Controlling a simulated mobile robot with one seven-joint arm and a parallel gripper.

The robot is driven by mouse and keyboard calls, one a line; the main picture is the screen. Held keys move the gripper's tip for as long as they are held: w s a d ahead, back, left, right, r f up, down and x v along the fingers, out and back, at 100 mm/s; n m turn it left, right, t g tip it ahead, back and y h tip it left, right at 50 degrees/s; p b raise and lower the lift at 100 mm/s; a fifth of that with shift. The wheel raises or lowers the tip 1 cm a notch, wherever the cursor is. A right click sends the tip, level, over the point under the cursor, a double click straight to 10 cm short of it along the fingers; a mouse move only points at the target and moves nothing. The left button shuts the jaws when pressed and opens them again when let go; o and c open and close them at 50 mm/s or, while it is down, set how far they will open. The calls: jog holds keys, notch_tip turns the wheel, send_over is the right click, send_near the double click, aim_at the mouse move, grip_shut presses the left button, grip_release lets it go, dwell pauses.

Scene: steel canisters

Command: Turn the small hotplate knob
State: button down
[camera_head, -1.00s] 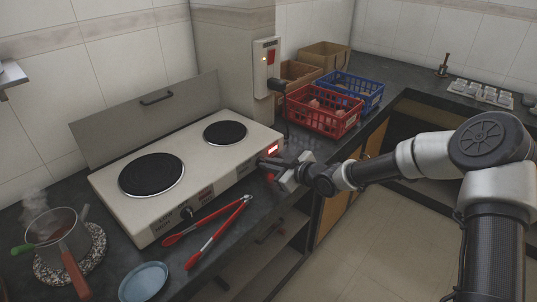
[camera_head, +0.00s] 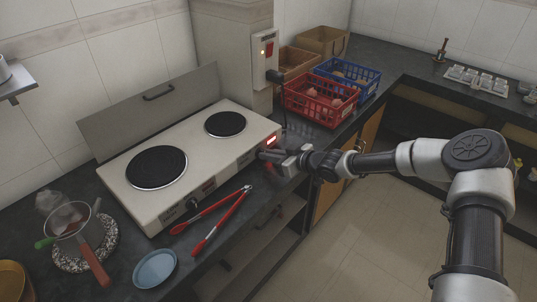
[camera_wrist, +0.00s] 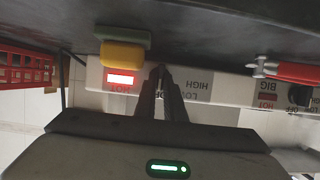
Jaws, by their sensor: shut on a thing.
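The white two-burner hotplate (camera_head: 123,196) stands on the dark counter, with a large burner (camera_head: 156,167) at left and a small burner (camera_head: 225,124) at right. My gripper (camera_head: 264,154) is at the right part of its front panel, beside a lit red indicator (camera_head: 271,140). In the wrist view my gripper's fingers (camera_wrist: 161,76) are closed together at the panel between the lit HOT sign (camera_wrist: 121,79) and the HIGH label (camera_wrist: 199,84). The small knob is hidden by the fingers. The big knob (camera_wrist: 299,95) shows at the right of the wrist view.
Red-handled tongs (camera_head: 212,217) and a blue plate (camera_head: 155,268) lie in front of the hotplate. Red (camera_head: 319,106) and blue (camera_head: 362,74) baskets stand behind my gripper. A yellow and green block (camera_wrist: 123,50) is close to the fingers.

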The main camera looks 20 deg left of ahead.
jog(key=c, duration=1.8)
grip_release()
jog(key=shift+c, duration=0.2)
jog(key=p+v, duration=0.1)
jog(key=v, duration=1.6)
jog(key=shift+d+p, duration=0.25)
jog(key=shift+p, duration=0.15)
jog(key=shift+s, duration=0.1)
